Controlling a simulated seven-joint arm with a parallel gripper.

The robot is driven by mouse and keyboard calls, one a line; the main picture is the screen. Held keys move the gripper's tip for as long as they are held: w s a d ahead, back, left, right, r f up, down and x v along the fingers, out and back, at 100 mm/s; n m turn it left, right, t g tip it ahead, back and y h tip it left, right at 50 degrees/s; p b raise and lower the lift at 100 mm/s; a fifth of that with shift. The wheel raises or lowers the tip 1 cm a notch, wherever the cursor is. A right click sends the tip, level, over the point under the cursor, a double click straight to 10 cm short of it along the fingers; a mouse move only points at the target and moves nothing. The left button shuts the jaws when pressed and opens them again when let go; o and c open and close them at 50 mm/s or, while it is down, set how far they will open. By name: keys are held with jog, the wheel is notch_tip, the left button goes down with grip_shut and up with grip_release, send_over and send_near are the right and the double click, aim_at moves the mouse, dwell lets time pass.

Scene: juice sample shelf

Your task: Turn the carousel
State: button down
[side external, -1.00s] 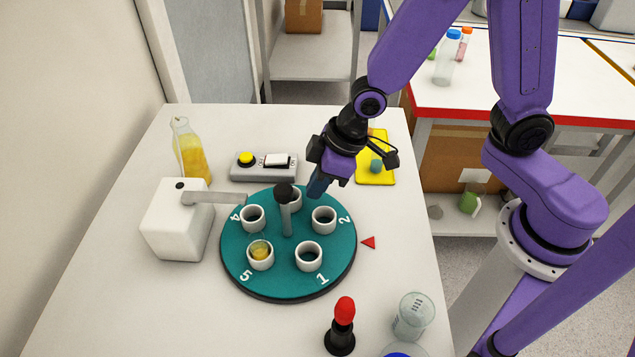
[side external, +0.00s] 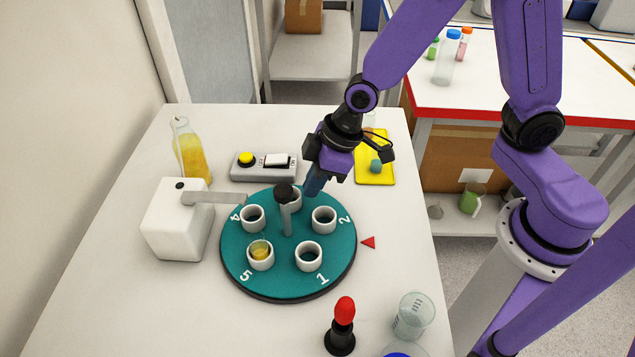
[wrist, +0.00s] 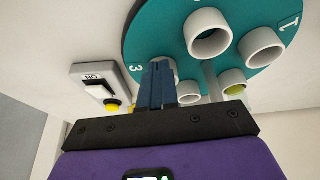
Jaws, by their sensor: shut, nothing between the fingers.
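The teal carousel (side external: 268,283) lies on the white table, with several white cups around a central black-capped post (side external: 285,200). Numbers 1, 2, 4 and 5 show in the side view; 3 shows in the wrist view. The cup by 5 (side external: 260,254) holds yellow liquid. A red triangle marker (side external: 369,242) points at the rim between 1 and 2. My gripper (side external: 313,188) is shut and empty, with its blue fingers low at the carousel's far side, beside the cup by 3. The fingers (wrist: 158,88) partly cover that cup; contact cannot be told.
A white box with a grey arm (side external: 178,222) reaches over the carousel's left edge. A grey switch box (side external: 263,174), a juice bottle (side external: 190,152) and a yellow tray (side external: 384,175) stand behind. A red-topped black object (side external: 343,325) and a glass beaker (side external: 413,316) stand in front.

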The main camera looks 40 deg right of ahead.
jog(key=shift+w+a+n+g, duration=0.2)
jog(key=shift+w+n+g, duration=0.1)
jog(key=shift+w+n, duration=0.4)
dwell(0.5)
